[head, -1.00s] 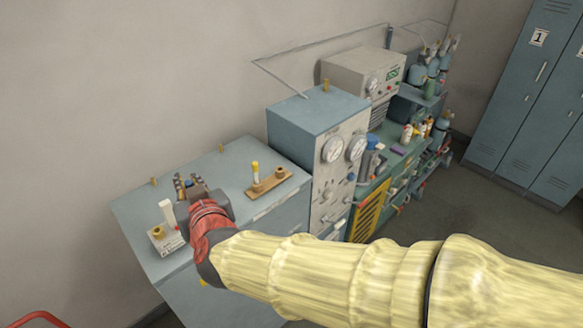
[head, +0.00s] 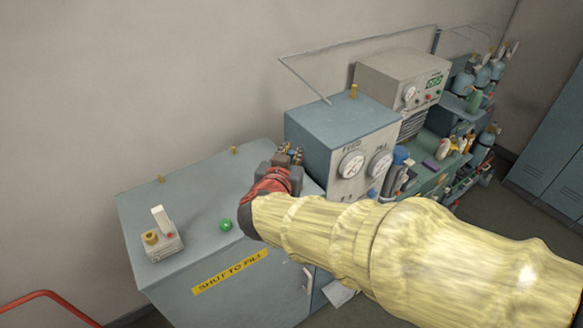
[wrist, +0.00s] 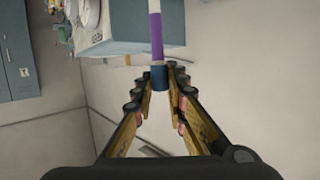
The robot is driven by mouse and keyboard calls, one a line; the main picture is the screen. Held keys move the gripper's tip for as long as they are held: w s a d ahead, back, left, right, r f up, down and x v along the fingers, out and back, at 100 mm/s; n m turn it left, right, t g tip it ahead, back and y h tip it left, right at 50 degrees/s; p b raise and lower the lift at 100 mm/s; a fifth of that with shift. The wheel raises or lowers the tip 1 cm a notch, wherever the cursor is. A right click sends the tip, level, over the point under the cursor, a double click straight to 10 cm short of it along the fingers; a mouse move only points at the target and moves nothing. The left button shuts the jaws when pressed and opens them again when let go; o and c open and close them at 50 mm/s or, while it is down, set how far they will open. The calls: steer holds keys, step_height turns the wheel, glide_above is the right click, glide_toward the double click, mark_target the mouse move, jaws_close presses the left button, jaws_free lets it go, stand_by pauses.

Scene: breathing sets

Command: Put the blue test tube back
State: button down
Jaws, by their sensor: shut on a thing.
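My gripper (head: 290,155) is over the right end of the grey-blue cabinet top, close to the gauge box. In the wrist view, my gripper (wrist: 158,76) is shut on a test tube with a dark blue end (wrist: 158,78) and a purple band (wrist: 156,36). I take this to be the blue test tube. The tube's other end runs out of the top of the wrist view. In the head view the tube is too small and too covered by the fingers to make out clearly. The wooden stand with a yellow tube, seen earlier, is hidden by my arm.
The blue gauge box (head: 340,138) stands just right of my gripper. A small switch box (head: 163,243) with a white lever and a green button (head: 225,225) are on the cabinet top (head: 190,207). The cabinet's left and middle top is mostly clear.

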steer(key=w+f, duration=0.9)
steer(key=f, duration=0.2)
steer(key=shift+w+a, duration=0.2)
steer(key=shift+a, duration=0.05)
steer(key=shift+f, duration=0.15)
steer(key=c, duration=1.8)
jaws_free()
steer(key=shift+c, duration=0.2)
steer(key=shift+o, duration=0.2)
steer(key=v, duration=1.2)
steer(key=shift+r+b, duration=0.25)
steer(key=shift+b, duration=0.15)
